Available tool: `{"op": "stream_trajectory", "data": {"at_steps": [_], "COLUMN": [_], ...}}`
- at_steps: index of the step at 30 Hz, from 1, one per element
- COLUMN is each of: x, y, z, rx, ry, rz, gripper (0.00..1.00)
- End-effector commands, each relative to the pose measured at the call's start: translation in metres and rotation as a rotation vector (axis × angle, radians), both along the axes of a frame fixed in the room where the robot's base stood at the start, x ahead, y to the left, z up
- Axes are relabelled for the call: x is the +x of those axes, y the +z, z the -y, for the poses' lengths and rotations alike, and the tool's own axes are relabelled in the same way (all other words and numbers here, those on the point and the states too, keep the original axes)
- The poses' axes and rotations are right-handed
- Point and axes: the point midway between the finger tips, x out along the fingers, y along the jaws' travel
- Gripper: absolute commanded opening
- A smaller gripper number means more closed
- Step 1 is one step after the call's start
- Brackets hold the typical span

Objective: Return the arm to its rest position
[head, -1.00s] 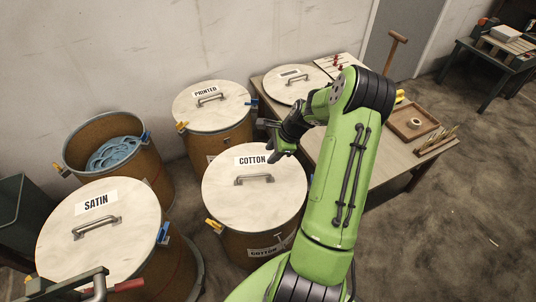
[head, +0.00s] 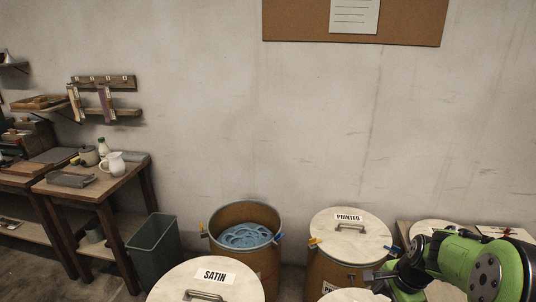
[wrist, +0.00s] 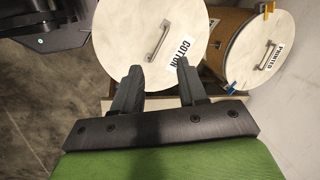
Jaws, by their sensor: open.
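My green arm (head: 480,268) reaches in at the lower right of the head view. My gripper (wrist: 157,80) shows in the wrist view with its two dark fingers spread and nothing between them. Beyond the fingertips lies the pale round lid of the COTTON drum (wrist: 140,30), with its bar handle. Whether the fingers touch that lid is hard to tell, but no grip on it shows. In the head view my gripper is partly cut off by the lower edge.
The PRINTED drum (head: 352,232) and SATIN drum (head: 205,284) have lids on. An open drum (head: 243,212) holds blue coiled material. A wall stands behind.

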Motion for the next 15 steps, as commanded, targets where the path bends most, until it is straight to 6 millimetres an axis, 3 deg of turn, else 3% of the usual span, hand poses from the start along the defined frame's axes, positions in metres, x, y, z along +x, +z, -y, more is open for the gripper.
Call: {"op": "stream_trajectory", "data": {"at_steps": [1,6,10,15], "x": [-0.008,-0.061,-0.117,-0.178], "y": [0.041,0.135,0.186,0.213], "z": [-0.023,-0.093,-0.135,-0.161], "rx": [-0.079,-0.309,-0.452,-0.567], "ry": [0.132,0.591,0.918,1.243], "rz": [0.009,0.047,0.111,0.205], "gripper": [0.42,0.42,0.42,0.42]}}
